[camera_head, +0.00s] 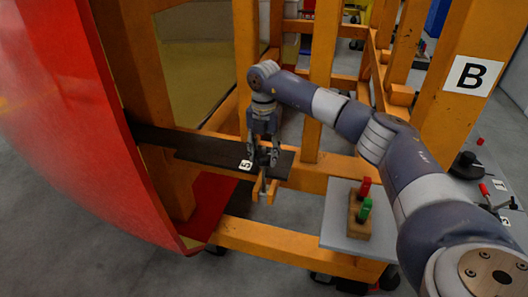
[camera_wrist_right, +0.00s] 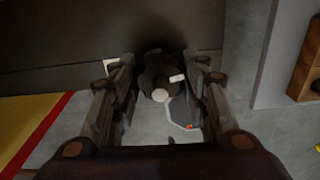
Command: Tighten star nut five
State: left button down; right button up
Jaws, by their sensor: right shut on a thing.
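My right gripper (camera_head: 263,160) points down at the dark plate (camera_head: 205,150) on the orange frame, beside a white label reading 5 (camera_head: 246,165). In the right wrist view, its two fingers (camera_wrist_right: 160,95) stand on either side of a dark star nut (camera_wrist_right: 158,72) with a pale round spot. The gripper is shut on this nut. In the head view the fingers mostly hide the nut. My left gripper is not in view.
A large red nosecone panel (camera_head: 75,120) curves along the left. Orange posts (camera_head: 323,75) and beams surround the plate. A grey shelf (camera_head: 335,215) holds a wooden block (camera_head: 359,215) with red and green pieces. A post at right carries a B sign (camera_head: 472,76).

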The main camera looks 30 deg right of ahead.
dwell(0.5)
jog(key=o, duration=1)
jog(key=shift+o, duration=0.2)
notch_tip(320, 180, up, 12)
jog(key=shift+a+f, duration=0.1)
